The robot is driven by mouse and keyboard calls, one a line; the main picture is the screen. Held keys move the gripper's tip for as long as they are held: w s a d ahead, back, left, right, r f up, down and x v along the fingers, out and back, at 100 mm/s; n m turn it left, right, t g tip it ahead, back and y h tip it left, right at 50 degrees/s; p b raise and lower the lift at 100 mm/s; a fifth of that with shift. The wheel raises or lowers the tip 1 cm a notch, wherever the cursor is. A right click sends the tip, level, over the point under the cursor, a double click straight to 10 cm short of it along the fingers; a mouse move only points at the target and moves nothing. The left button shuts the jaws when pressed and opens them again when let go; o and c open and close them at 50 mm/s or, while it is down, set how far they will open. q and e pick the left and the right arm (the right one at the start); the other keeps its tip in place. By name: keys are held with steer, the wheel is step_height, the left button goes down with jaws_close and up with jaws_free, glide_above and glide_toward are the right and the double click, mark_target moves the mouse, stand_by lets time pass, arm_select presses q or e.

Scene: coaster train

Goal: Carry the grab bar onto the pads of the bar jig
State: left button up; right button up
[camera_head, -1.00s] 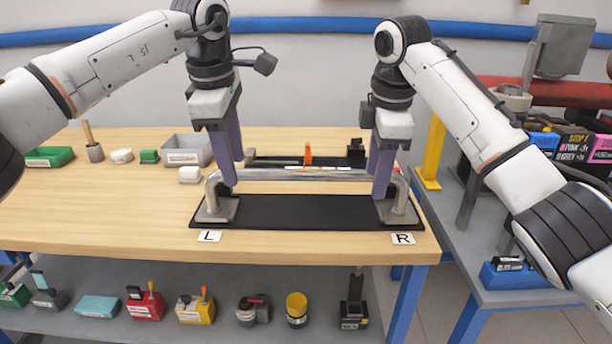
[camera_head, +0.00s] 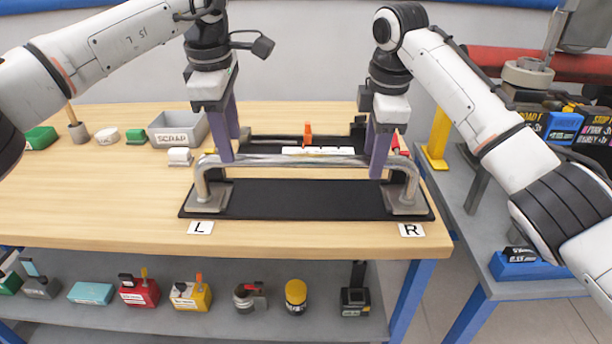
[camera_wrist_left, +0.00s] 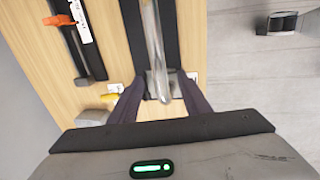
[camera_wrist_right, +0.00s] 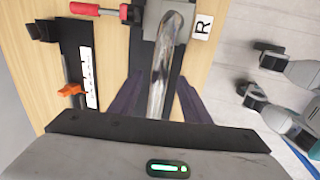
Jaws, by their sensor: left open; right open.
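The grab bar (camera_head: 300,160), a shiny steel tube with bent legs, stands upright with its grey feet at the two ends of a long black plate (camera_head: 300,205). This plate, marked L and R in front, looks like the bar jig; pads under the feet cannot be made out. My left gripper (camera_head: 233,150) is open, its purple fingers around the tube near the left leg. The left wrist view shows the tube (camera_wrist_left: 152,45) between them. My right gripper (camera_head: 380,165) is open around the tube near the right leg; the right wrist view shows the tube (camera_wrist_right: 165,65) between its fingers.
Behind the bar lies a black rail with an orange piece (camera_head: 307,132) and a white strip. A red-handled clamp (camera_wrist_right: 92,9) is near the R end. A grey scrap bin (camera_head: 178,128) and small items stand at left. The table's left front is clear.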

arm_select(q)
steer(key=f, duration=0.3)
steer(key=w+f, duration=0.1)
steer(key=f, duration=0.2)
steer(key=shift+w+f, duration=0.2)
steer(key=shift+f, duration=0.1)
arm_select(e)
steer(key=f, duration=0.3)
steer(key=w+f, duration=0.1)
steer(key=f, duration=0.2)
steer(key=shift+w+f, duration=0.2)
steer(key=shift+f, duration=0.1)
arm_select(q)
jaws_close()
arm_select(e)
jaws_close()
